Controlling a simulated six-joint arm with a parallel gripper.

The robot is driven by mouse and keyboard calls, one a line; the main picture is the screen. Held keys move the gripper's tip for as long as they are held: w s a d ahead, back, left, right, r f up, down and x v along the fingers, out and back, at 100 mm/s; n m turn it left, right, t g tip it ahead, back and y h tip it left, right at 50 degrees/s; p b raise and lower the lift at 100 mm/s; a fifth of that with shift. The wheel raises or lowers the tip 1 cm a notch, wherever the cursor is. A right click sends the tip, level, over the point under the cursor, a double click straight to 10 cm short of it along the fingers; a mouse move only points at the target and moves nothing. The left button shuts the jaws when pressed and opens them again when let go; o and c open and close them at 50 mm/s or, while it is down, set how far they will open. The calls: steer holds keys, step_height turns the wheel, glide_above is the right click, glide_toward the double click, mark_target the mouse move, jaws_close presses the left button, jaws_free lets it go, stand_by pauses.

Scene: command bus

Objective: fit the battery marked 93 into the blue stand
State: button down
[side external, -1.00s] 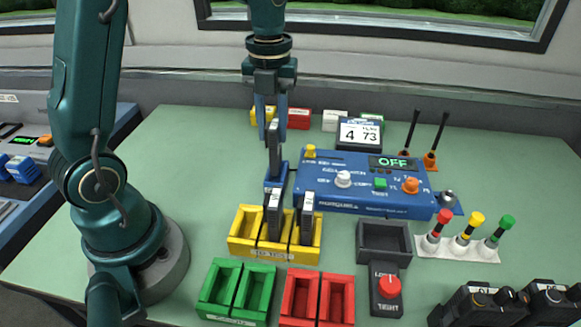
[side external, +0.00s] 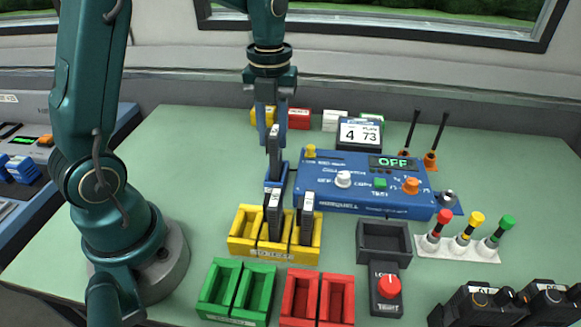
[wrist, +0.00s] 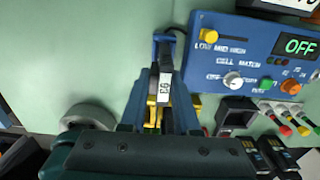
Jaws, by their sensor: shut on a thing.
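The battery marked 93 (side external: 274,150) is dark and upright, and its white 93 label shows in the wrist view (wrist: 164,88). My gripper (side external: 273,127) is shut on its upper part. The battery's lower end is at the blue stand (side external: 276,181), lined up with it and seemingly inside its upper part. How deep it sits is hidden. The blue stand shows partly behind the battery in the wrist view (wrist: 160,40).
A yellow holder (side external: 246,236) with two dark batteries stands just in front of the blue stand. The blue tester panel (side external: 335,200), reading OFF, is close on the right. Green (side external: 236,290) and red (side external: 318,298) holders look empty at the front.

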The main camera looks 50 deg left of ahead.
steer(key=shift+f, duration=1.35)
steer(key=shift+c, duration=1.2)
jaws_free()
steer(key=shift+r, duration=0.1)
steer(key=shift+r, duration=3.45)
steer(key=shift+d, duration=0.1)
